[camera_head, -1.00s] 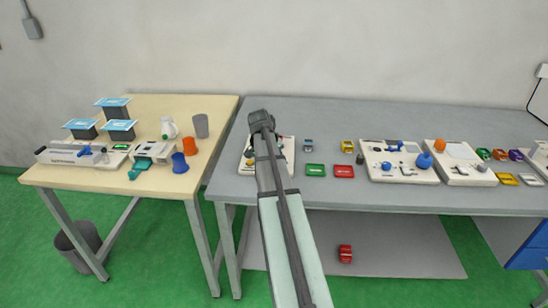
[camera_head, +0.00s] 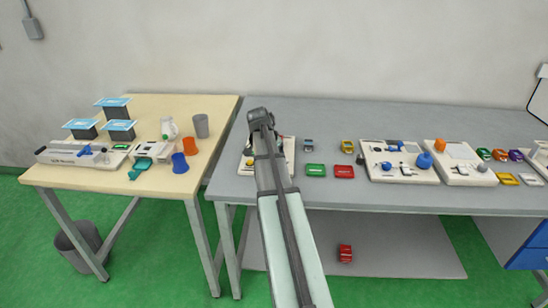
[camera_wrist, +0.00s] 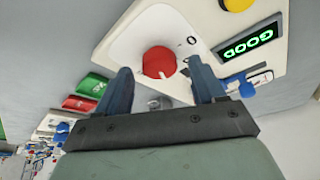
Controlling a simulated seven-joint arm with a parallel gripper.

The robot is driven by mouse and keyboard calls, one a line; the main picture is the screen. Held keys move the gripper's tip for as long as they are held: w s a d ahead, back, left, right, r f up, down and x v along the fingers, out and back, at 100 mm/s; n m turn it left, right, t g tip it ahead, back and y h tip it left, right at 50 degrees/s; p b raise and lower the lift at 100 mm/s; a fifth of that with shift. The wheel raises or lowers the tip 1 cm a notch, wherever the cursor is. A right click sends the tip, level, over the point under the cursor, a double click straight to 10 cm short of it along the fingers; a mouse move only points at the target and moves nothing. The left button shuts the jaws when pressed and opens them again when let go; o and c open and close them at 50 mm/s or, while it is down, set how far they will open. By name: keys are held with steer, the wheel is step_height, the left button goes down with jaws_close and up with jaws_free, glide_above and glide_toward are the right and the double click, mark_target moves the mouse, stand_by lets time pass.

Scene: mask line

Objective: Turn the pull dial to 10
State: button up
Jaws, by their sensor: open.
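The pull dial, a round red knob (camera_wrist: 158,62) with a pale pointer mark, sits on a white panel (camera_wrist: 118,45) in the wrist view. Parts of printed numbers show beside it. A small display (camera_wrist: 247,48) on the same panel reads GOOD in green. My gripper (camera_wrist: 165,82) is open, with one blue finger on each side of the knob in the picture; I cannot tell whether they touch it. In the head view my arm covers most of this white panel (camera_head: 245,163), and the dial is hidden there.
A yellow round part (camera_wrist: 237,4) is at the wrist view's top edge. Right of my arm in the head view are a green tray (camera_head: 315,170), a red tray (camera_head: 344,171) and another white board (camera_head: 398,174).

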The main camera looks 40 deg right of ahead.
steer(key=v, duration=1.2)
steer(key=shift+a+r, duration=0.2)
steer(key=shift+r, duration=0.1)
steer(key=w+a+f+n, duration=0.25)
steer(key=a+f, duration=0.45)
steer(key=a, duration=0.4)
steer(key=w+a+f+n+y, duration=0.1)
steer(key=a+f+n, duration=0.2)
steer(key=a+f, duration=0.6)
steer(key=w+a+f+n, duration=0.2)
steer(key=a+f, duration=0.2)
steer(key=a, duration=1)
steer(key=s+a+f+n+g+y, duration=0.1)
steer(key=s+f+n+g, duration=0.1)
steer(key=s+f, duration=0.9)
steer(key=s+f+n+g+y, duration=0.1)
steer(key=s+f+n+g, duration=0.15)
steer(key=s+f, duration=0.85)
steer(key=s+a+f+n+g, duration=0.1)
steer(key=s+f, duration=0.7)
steer(key=s, duration=0.3)
steer(key=s+a+f+n+g+y, duration=0.1)
steer(key=s+f+n+g, duration=0.1)
steer(key=s+f, duration=0.7)
steer(key=s, duration=0.3)
steer(key=shift+f+n, duration=0.3)
steer(key=shift+f, duration=0.05)
